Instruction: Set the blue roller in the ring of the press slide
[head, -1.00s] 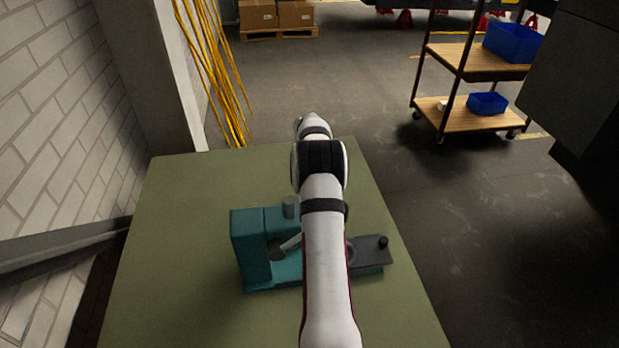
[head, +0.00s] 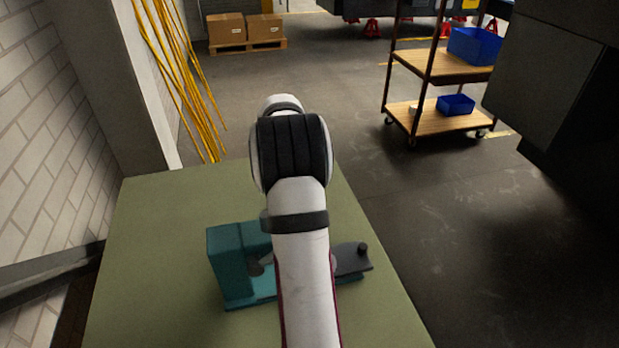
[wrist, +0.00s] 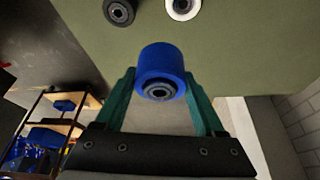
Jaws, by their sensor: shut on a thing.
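The blue roller (wrist: 161,68) is between the two green fingers of my gripper (wrist: 161,88) in the wrist view. My gripper is shut on it, and the roller's dark centre hub faces the camera. In the head view my arm hides the gripper and the roller. The teal press (head: 228,262) stands on the green table, partly behind my arm. Its dark grey slide (head: 352,259) sticks out to the right, with a black knob at its far end. The ring of the slide is mostly hidden by my arm.
The green table (head: 150,235) is clear left of the press. In the wrist view a black roller (wrist: 119,11) and a white roller (wrist: 183,6) lie on the green surface. A wheeled cart (head: 440,115) with blue bins stands on the floor beyond, and yellow cables (head: 180,80) hang at the left.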

